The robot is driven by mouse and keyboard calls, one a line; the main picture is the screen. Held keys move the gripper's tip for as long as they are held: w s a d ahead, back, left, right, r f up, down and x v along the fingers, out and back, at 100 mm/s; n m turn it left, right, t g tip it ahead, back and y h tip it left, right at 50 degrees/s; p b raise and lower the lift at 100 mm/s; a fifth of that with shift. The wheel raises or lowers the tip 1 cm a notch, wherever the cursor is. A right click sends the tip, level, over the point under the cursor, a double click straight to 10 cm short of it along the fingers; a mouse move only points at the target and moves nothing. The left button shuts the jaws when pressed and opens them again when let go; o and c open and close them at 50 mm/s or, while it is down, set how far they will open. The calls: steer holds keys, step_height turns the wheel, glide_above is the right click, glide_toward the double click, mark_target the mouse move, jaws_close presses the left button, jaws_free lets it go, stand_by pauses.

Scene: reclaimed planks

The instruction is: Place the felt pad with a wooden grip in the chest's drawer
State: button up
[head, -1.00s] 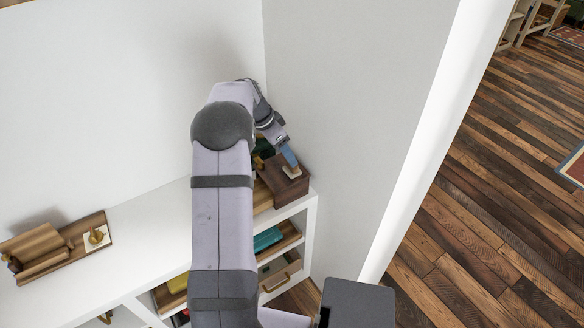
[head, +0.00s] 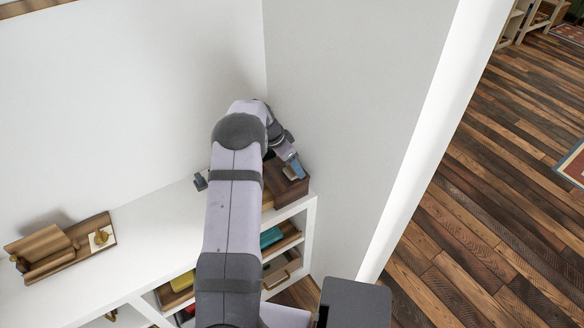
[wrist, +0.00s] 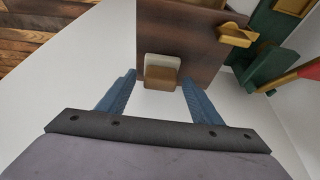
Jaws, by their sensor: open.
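The felt pad with a wooden grip (wrist: 162,72), a small cream slab with a brown block on it, rests at the edge of a dark wooden box (wrist: 185,30). It also shows in the head view (head: 290,172), on the dark box (head: 297,191) at the shelf's right end. My gripper (wrist: 159,78) is open. Its two blue fingers stand on either side of the pad with small gaps, and I cannot tell how deep they reach. In the head view my gripper (head: 295,168) is over the box. I cannot tell for sure which piece is the chest with the drawer.
A white shelf unit (head: 150,225) carries wooden compartments with a teal item (head: 271,237) and a yellow item (head: 180,281). A wooden piece (head: 45,248) stands at left. A gold piece (wrist: 237,35) and a green object (wrist: 268,55) are close right of the box. The wall is close behind.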

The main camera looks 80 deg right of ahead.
steer(key=shift+f, duration=0.1)
steer(key=c, duration=1.1)
step_height(320, 180, up, 10)
steer(key=b, duration=0.3)
steer(key=shift+w+f, duration=0.15)
steer(key=shift+w, duration=0.15)
steer(key=w+a+f+n+b, duration=0.1)
steer(key=w+f+b, duration=0.15)
steer(key=w, duration=0.25)
steer(key=w+a+f+n+b, duration=0.1)
steer(key=w+b, duration=0.3)
steer(key=w, duration=0.1)
steer(key=shift+w+a+f+m+b, duration=0.15)
steer(key=shift+w+a+f+m, duration=0.15)
steer(key=shift+a+f, duration=0.6)
steer(key=shift+w+a+f+m+b, duration=0.2)
steer(key=shift+a+f+m, duration=0.15)
steer(key=shift+a+f, duration=0.55)
steer(key=shift+w+a+f+m+b, duration=0.2)
steer(key=shift+a+f+m, duration=0.25)
steer(key=shift+a, duration=0.75)
